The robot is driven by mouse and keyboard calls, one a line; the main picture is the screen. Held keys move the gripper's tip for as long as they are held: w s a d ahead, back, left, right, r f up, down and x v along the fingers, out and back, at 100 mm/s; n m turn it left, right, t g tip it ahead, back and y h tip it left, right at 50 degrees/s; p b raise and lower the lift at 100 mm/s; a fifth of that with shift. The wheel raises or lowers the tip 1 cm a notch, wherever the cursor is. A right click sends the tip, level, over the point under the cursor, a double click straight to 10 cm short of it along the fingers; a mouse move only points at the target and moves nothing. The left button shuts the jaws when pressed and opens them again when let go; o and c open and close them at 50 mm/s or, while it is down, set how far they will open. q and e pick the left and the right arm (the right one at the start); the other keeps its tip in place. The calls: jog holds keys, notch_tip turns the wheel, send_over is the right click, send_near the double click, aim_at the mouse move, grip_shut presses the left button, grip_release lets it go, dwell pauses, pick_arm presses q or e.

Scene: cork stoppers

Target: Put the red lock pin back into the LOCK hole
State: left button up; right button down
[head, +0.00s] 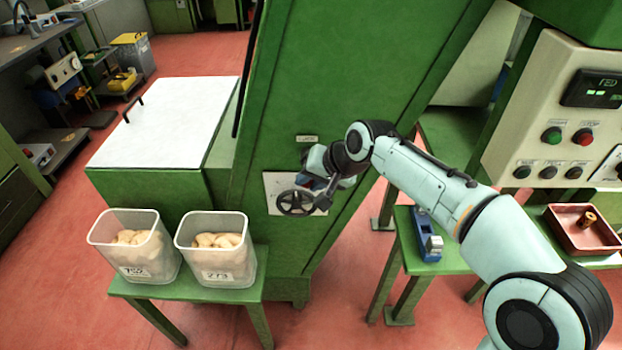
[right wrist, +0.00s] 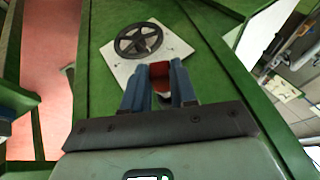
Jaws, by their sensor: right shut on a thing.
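My right gripper (head: 318,182) is in front of the green machine's pale plate (head: 273,184), close beside the dark handwheel (head: 296,203). In the right wrist view its blue fingers (right wrist: 158,78) are shut on the red lock pin (right wrist: 156,68), with the red part showing between them. The handwheel (right wrist: 138,40) and the plate (right wrist: 112,66) lie just beyond the fingertips there. I cannot make out the LOCK hole; the gripper and arm cover part of the plate. I cannot tell whether the pin touches the plate. My left gripper is not in view.
Two clear bins (head: 134,268) (head: 216,268) of corks stand on a green bench at the lower left. A blue tool (head: 427,240) and a red tray (head: 571,241) lie on a green table at the right. A control panel (head: 560,125) is above it.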

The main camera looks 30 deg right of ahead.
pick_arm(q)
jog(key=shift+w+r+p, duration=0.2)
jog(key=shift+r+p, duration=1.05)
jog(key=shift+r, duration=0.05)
pick_arm(e)
jog(key=shift+w+d, duration=0.45)
jog(key=shift+w, duration=0.25)
jog(key=shift+w+d, duration=0.45)
jog(key=shift+w, duration=0.25)
jog(key=c, duration=0.8)
grip_release()
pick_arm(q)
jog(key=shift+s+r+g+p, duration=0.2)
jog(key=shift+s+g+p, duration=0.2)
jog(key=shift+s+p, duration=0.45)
pick_arm(e)
jog(key=v, duration=1.3)
jog(key=shift+s+r, duration=0.1)
jog(key=shift+r, duration=0.1)
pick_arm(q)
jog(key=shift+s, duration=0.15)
